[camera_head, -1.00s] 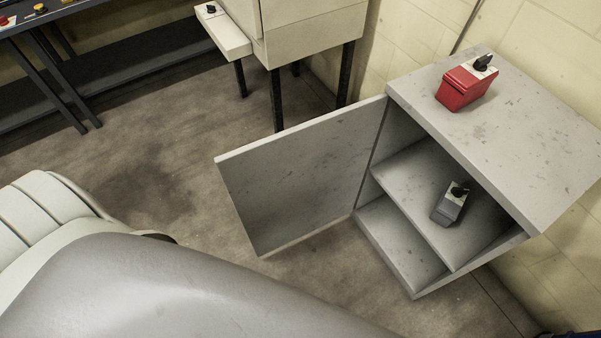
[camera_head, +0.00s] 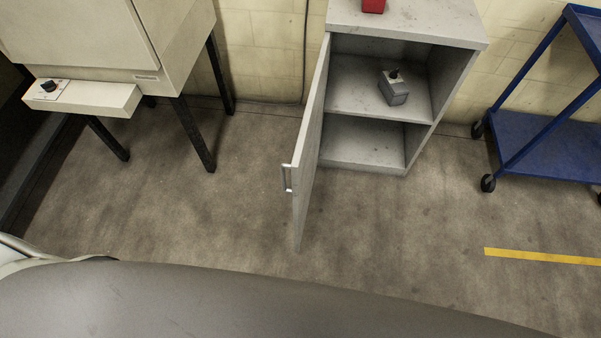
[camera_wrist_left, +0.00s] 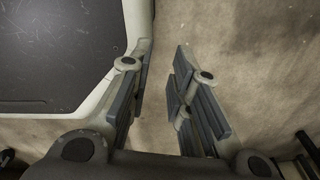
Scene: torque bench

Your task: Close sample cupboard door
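The grey sample cupboard (camera_head: 408,25) stands against the back wall. Its door (camera_head: 312,150) is hinged at the left front edge and stands wide open toward me, seen nearly edge-on in the head view. A handle (camera_head: 287,178) sits on the door's left face near its free edge. My left gripper (camera_wrist_left: 162,75) shows only in the wrist view. Its fingers are apart with nothing between them, over bare floor. Neither the door nor the handle shows in the wrist view. My right gripper is out of view.
A grey box with a knob (camera_head: 393,90) is on the cupboard's shelf and a red box (camera_head: 374,5) is on its top. A cream cabinet (camera_head: 85,97) on dark legs stands left. A blue trolley (camera_head: 545,145) stands right. The floor before the cupboard is clear.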

